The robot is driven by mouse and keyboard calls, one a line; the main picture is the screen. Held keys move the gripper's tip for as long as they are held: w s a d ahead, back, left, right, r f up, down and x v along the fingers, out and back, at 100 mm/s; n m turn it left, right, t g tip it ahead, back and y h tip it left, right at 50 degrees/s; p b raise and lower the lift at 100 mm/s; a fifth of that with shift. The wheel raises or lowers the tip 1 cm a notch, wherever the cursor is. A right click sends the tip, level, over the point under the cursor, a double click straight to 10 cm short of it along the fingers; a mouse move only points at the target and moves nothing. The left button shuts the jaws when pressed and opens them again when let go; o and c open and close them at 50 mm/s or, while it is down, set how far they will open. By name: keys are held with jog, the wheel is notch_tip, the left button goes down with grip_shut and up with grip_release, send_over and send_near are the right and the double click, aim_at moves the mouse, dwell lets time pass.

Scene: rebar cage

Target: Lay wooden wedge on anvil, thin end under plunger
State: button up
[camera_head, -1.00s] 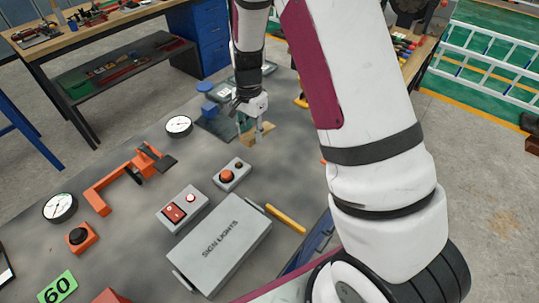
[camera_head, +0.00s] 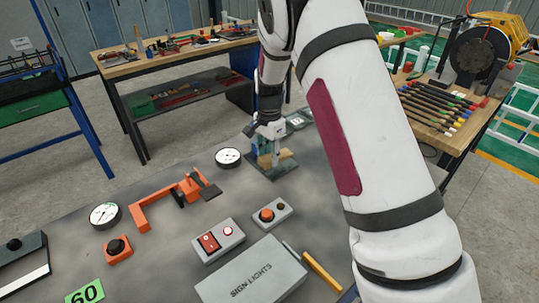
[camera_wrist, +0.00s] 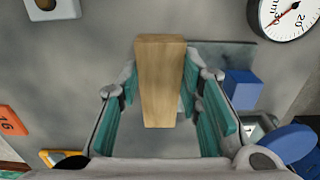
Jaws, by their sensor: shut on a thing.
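My gripper (camera_head: 268,137) is shut on the wooden wedge (camera_wrist: 160,78), which lies between its teal finger pads in the wrist view. In the head view the wedge (camera_head: 264,160) is small and partly hidden by the fingers. It is over or beside a grey-green base plate (camera_head: 284,169) of a press-like fixture. This plate also shows behind the wedge in the wrist view (camera_wrist: 222,50), with a blue block (camera_wrist: 240,91) and a round blue knob (camera_wrist: 290,142) to the right. I cannot tell which part is the anvil or plunger, nor whether the wedge touches the fixture.
A dial gauge (camera_head: 228,157) stands left of the fixture. An orange clamp (camera_head: 168,199), a button box (camera_head: 271,213), a switch box (camera_head: 217,241) and the "SIGN LIGHTS" box (camera_head: 252,272) lie nearer. Grey bench top is clear between them.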

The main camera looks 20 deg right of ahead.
jog(key=shift+f+b, duration=0.7)
jog(key=shift+f, duration=1.65)
jog(key=o, duration=1.2)
notch_tip(320, 180, up, 11)
jog(key=shift+r, duration=0.15)
notch_tip(320, 180, up, 7)
jog(key=p, duration=0.1)
send_over(270, 174)
